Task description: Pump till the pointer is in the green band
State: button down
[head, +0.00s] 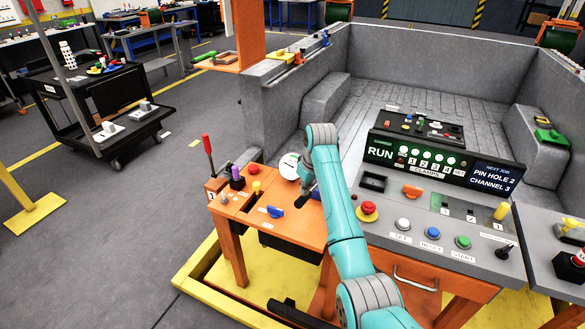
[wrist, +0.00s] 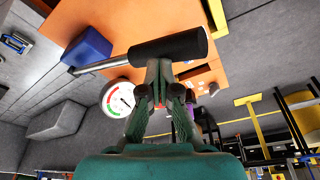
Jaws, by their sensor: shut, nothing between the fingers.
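The gauge (wrist: 118,98) is a white round dial with a red part, a green part and a dark pointer. It is left of my fingers in the wrist view, where the pointer seems outside the green part, though the dial is small. The gauge also shows beside my arm in the head view (head: 288,167). The pump handle (wrist: 170,48) is a thick black grip on a silver rod that runs to a blue block (wrist: 88,48). My gripper (wrist: 160,64) is shut and empty, its fingertips at the black grip; I cannot tell whether they touch.
An orange bench (head: 240,216) carries a red-handled lever (head: 208,145), a purple knob (head: 237,172) and a blue part (head: 275,211). A grey control panel (head: 400,240) with buttons and a RUN display (head: 380,153) stands to the right. Open floor lies to the left.

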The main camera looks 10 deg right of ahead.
jog(key=shift+w+d+r, duration=0.1)
jog(key=shift+w+r, duration=0.05)
jog(key=shift+r, duration=0.75)
jog(key=shift+w+d+r, duration=0.1)
jog(key=shift+r, duration=0.75)
jog(key=shift+w+d+r, duration=0.1)
jog(key=shift+w+r, duration=0.05)
jog(key=shift+r, duration=0.75)
jog(key=shift+s+a+f, duration=0.7)
jog(key=shift+s+f, duration=0.35)
jog(key=shift+f, duration=5.65)
jog(key=shift+w+d+r, duration=0.25)
jog(key=shift+w+r, duration=0.1)
jog(key=shift+r, duration=1.9)
jog(key=shift+w+d+r, duration=0.2)
jog(key=shift+w+r, duration=0.15)
jog(key=shift+r, duration=1.85)
jog(key=shift+w+d+r, duration=0.25)
jog(key=shift+w+r, duration=0.1)
jog(key=shift+r, duration=1.9)
jog(key=shift+f, duration=0.1)
jog(key=shift+s+a+f, duration=0.15)
jog(key=shift+s+f, duration=0.05)
jog(key=shift+f, duration=0.75)
jog(key=shift+w+r, duration=0.15)
jog(key=shift+r, duration=0.85)
